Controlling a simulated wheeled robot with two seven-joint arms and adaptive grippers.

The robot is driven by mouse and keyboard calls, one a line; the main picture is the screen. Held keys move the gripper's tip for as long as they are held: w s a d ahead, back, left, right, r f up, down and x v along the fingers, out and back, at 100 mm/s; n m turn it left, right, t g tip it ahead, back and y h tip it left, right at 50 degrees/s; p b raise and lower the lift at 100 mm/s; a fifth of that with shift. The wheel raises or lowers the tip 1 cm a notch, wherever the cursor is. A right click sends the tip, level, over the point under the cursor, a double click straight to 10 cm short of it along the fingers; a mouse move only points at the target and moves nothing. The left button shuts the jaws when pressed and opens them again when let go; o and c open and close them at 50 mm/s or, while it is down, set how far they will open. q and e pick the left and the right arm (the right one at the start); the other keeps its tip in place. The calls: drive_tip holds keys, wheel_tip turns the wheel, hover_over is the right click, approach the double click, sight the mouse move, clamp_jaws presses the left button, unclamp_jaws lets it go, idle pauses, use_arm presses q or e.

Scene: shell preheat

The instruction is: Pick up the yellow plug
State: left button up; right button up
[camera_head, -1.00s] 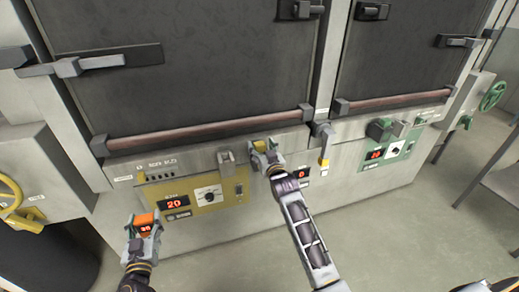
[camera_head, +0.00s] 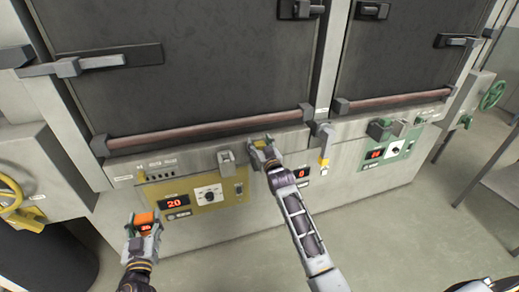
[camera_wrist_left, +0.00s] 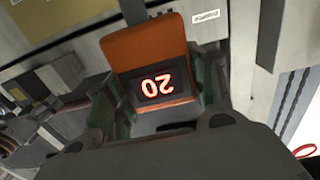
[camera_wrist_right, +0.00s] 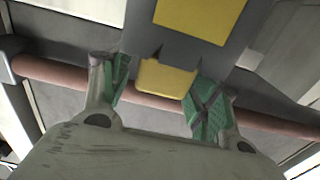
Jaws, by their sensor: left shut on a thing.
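The yellow plug (camera_head: 260,143) is at the front of the oven, just below the left door's bar. In the right wrist view its yellow end (camera_wrist_right: 167,78) lies between the green finger pads, under a grey part with a yellow panel. My right gripper (camera_head: 267,152) is around it with its fingers apart; a narrow gap shows beside the left pad. My left gripper (camera_head: 144,230) is shut on an orange handheld meter (camera_head: 146,217). Its red display reads 20 in the left wrist view (camera_wrist_left: 150,45).
A yellow control panel (camera_head: 205,196) with a display and dial is left of my right arm. A green control panel (camera_head: 388,150) is at the right. Dark oven doors stand above, with reddish bars. A yellow handwheel (camera_head: 10,195) is at far left. Floor at right is open.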

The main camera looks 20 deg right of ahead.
drive_tip(key=c, duration=0.9)
drive_tip(key=shift+o, duration=0.2)
drive_tip(key=shift+r, duration=0.1)
drive_tip(key=shift+r, duration=4.95)
drive_tip(key=shift+r, duration=0.15)
